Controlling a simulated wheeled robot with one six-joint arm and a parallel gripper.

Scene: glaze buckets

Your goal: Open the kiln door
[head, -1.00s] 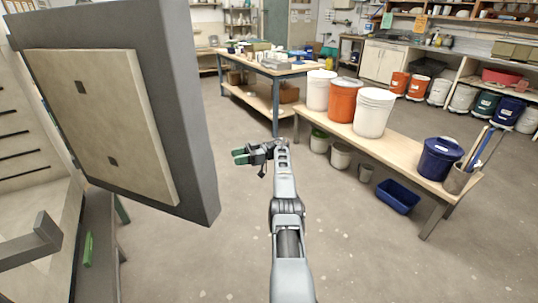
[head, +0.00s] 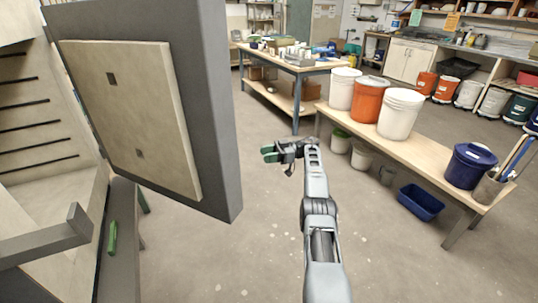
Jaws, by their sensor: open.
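The kiln door (head: 222,150) stands swung open at the left, a thick grey slab with a pale inner panel (head: 130,115) facing the kiln. The kiln chamber (head: 35,165) shows beside it at the left edge, with dark element lines on its pale wall. My gripper (head: 268,154), with green fingertips, is open and empty. In the picture it lies just right of the door's outer edge, apart from it. The door's outer face and any handle there are hidden.
A low wooden bench (head: 410,140) at the right carries white buckets, an orange bucket (head: 369,98) and a blue lidded bucket (head: 469,165). A blue tub (head: 421,202) sits on the floor. A worktable (head: 290,66) stands behind. Floor around my arm is clear.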

